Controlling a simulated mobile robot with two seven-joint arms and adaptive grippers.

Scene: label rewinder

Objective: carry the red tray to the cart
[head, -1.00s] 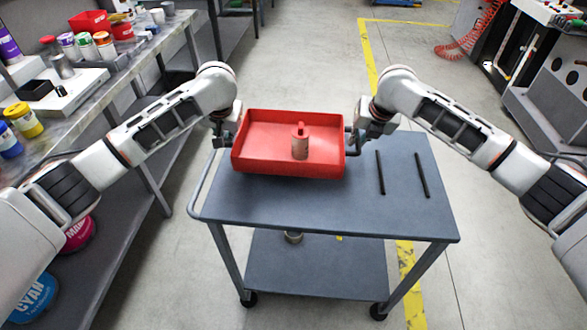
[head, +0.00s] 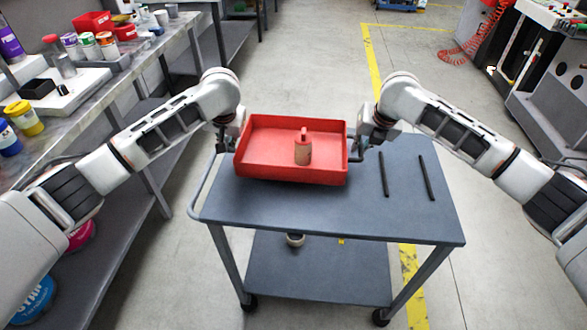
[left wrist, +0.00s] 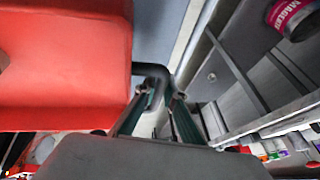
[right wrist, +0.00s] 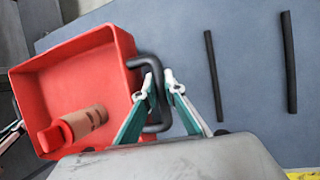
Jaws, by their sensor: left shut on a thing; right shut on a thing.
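The red tray (head: 270,165) is held level between my two grippers, above the left part of the grey cart's top (head: 300,215). My left gripper (head: 226,135) is shut on the tray's dark left handle, which shows in the left wrist view (left wrist: 155,72). My right gripper (head: 362,140) is shut on the dark right handle, which shows in the right wrist view (right wrist: 152,95). I cannot tell whether the tray's underside touches the cart.
Two black bars (head: 384,174) lie on the cart's right part, which is otherwise clear. A workbench (head: 110,85) with paint jars and bins runs along the left. A small cup-like object (head: 295,240) is on the cart's lower shelf. A machine (head: 545,70) stands at far right.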

